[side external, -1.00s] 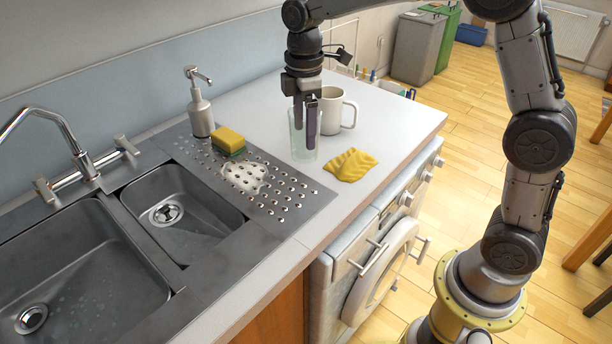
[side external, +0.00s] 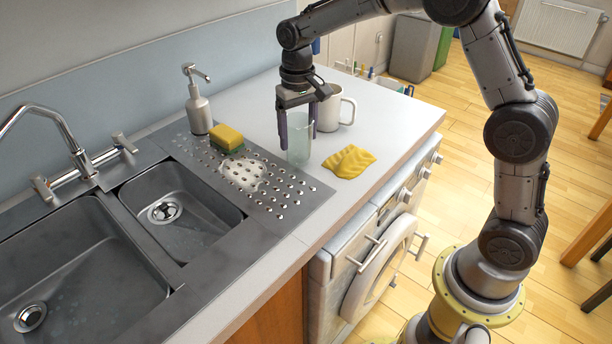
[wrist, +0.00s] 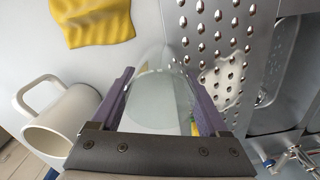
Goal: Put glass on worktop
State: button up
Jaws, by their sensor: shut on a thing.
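A clear glass (side external: 299,146) is upright at the worktop's (side external: 262,103) bare part, right beside the perforated drainer. I cannot tell whether its base touches the surface. My gripper (side external: 298,128) points down from above, with one purple finger on each side of the glass, and is shut on it. In the wrist view the glass (wrist: 158,98) shows between the two fingers (wrist: 163,100), over the pale worktop (wrist: 148,30) and close to the drainer's edge. The gripper body hides part of the glass's near side there.
A white mug (side external: 332,112) stands close behind the glass. A yellow cloth (side external: 349,162) lies to its right near the worktop's front edge. A sponge (side external: 227,138) and soap dispenser (side external: 198,108) are on the left. Free worktop lies behind the drainer.

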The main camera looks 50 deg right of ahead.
jog(key=w+d+r, duration=0.1)
jog(key=w+d, duration=0.5)
jog(key=d, duration=0.5)
jog(key=w+d+r, duration=0.1)
jog(key=w+d, duration=0.5)
jog(key=d, duration=0.6)
jog(key=shift+d+r, duration=0.15)
jog(key=shift+d, duration=0.1)
jog(key=shift+f, duration=1.5)
jog(key=shift+f, duration=0.25)
jog(key=o, duration=1.5)
jog(key=shift+f, duration=0.1)
